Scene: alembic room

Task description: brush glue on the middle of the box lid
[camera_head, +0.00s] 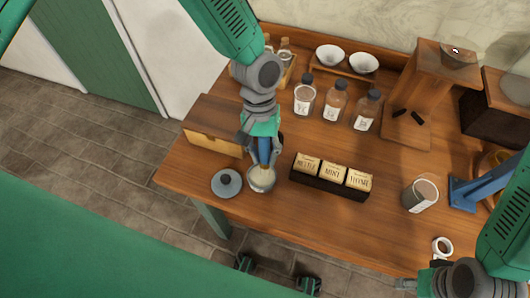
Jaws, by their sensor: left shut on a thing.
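My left gripper (263,158) points down and is shut on a slim brush, mostly hidden by the fingers. The pale lower part of the brush (264,172) is at the mouth of a small round pot (262,184); how deep it reaches is unclear. A dark round lid with a knob (227,184) lies just left of the pot. The wooden box (214,142) stands behind and left of it, its flat brown lid (222,116) on top, partly behind my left arm. My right gripper (405,285) is at the lower right edge, too small and cut off to read.
A dark tray (326,187) of labelled cartons stands right of the pot. Several bottles (335,102), white bowls (330,54) and a wooden stand (404,132) are behind. A jar (420,195), white ring (442,247) and blue stand (482,186) are at right.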

